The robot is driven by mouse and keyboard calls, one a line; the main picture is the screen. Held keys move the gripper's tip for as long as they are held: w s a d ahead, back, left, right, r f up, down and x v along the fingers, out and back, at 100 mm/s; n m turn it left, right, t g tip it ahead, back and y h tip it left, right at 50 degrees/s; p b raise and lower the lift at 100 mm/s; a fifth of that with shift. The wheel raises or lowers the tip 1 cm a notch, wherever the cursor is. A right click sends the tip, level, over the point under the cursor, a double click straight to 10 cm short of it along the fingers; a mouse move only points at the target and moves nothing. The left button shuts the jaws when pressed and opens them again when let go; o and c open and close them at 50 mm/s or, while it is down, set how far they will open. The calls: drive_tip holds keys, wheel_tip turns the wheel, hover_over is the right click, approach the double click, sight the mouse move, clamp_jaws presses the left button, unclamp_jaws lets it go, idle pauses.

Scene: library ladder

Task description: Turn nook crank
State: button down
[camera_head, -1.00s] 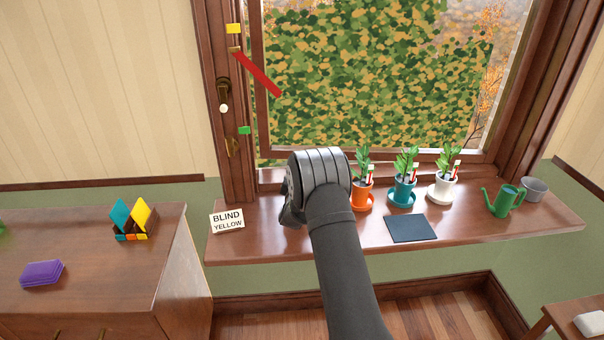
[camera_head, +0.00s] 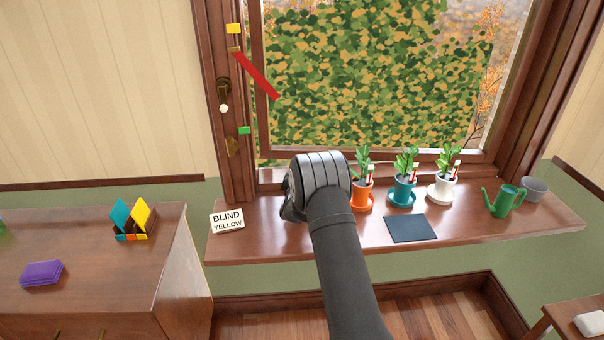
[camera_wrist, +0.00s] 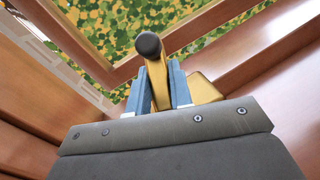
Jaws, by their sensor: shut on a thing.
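In the wrist view, my gripper (camera_wrist: 158,85) has its two blue-grey fingers closed on the gold arm of a crank (camera_wrist: 158,80) with a dark round knob at its end. A gold base piece (camera_wrist: 204,91) shows beside the right finger. In the head view, my dark wrist (camera_head: 320,172) is low by the window's lower left and hides the fingers and the held crank. A small sign (camera_head: 227,220) on the sill reads "BLIND YELLOW". On the left of the window are a yellow tag (camera_head: 233,28), a green tag (camera_head: 244,130) and a slanted red bar (camera_head: 257,75).
A brass fitting with a white knob (camera_head: 224,107) is on the left frame, above a brass piece (camera_head: 232,147). On the sill are three potted plants (camera_head: 403,183), a dark flat pad (camera_head: 410,228), a green watering can (camera_head: 503,201) and a grey pot (camera_head: 534,189).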

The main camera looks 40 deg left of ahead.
drive_tip(key=shift+f+m+h, duration=0.1)
drive_tip(key=shift+m+h, duration=0.3)
drive_tip(key=m+h, duration=0.1)
drive_tip(key=m, duration=0.1)
drive_tip(key=m+h, duration=0.2)
drive_tip(key=m, duration=0.1)
drive_tip(key=m+h, duration=0.2)
drive_tip(key=m, duration=0.1)
drive_tip(key=shift+d+f, duration=0.2)
drive_tip(key=shift+d, duration=0.1)
drive_tip(key=m+h, duration=0.1)
drive_tip(key=m, duration=0.1)
drive_tip(key=m+g+h, duration=0.1)
drive_tip(key=m, duration=0.1)
drive_tip(key=shift+d+f+h, duration=0.2)
drive_tip(key=shift+h, duration=0.1)
drive_tip(key=shift+d+f+m+g+h, duration=0.15)
drive_tip(key=shift+m+g+h, duration=0.6)
drive_tip(key=shift+m, duration=0.75)
drive_tip(key=c, duration=1.3)
unclamp_jaws()
drive_tip(key=shift+d+f, duration=0.1)
